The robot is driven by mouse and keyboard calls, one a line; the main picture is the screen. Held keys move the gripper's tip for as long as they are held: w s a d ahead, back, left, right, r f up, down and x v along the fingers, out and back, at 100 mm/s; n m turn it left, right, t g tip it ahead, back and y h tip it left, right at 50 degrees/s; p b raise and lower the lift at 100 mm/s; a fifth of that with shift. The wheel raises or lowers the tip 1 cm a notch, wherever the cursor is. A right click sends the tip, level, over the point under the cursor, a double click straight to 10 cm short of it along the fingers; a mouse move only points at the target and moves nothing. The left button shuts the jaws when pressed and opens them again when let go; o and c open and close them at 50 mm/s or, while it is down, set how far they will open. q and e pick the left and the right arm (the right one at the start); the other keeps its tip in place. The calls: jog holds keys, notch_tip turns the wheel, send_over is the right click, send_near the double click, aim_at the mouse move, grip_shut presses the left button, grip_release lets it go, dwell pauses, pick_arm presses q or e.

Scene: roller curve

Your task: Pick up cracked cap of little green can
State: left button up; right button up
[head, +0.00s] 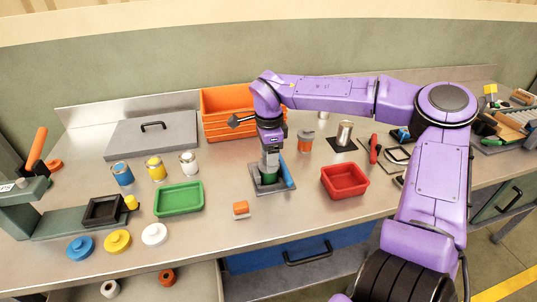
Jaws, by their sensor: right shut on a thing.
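The little green can (268,179) stands on a dark grey pad (262,190) in the middle of the bench. My right gripper (270,165) points straight down over it and is shut at its top, on the cap. The fingers hide most of the cap, so I cannot see its crack or whether it is apart from the can. My left gripper is not in view.
A blue bar (287,174) stands close beside the can. A red tray (345,181) lies to the right, a green tray (179,198) to the left, and an orange crate (222,101) behind.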

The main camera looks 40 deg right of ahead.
jog(key=shift+r, duration=0.1)
jog(key=shift+r, duration=0.3)
notch_tip(320, 180, up, 3)
jog(key=shift+f, duration=0.2)
jog(key=s+a+r, duration=0.3)
jog(key=a+r, duration=1)
jog(key=shift+a+r+p, duration=0.35)
jog(key=shift+p, duration=0.1)
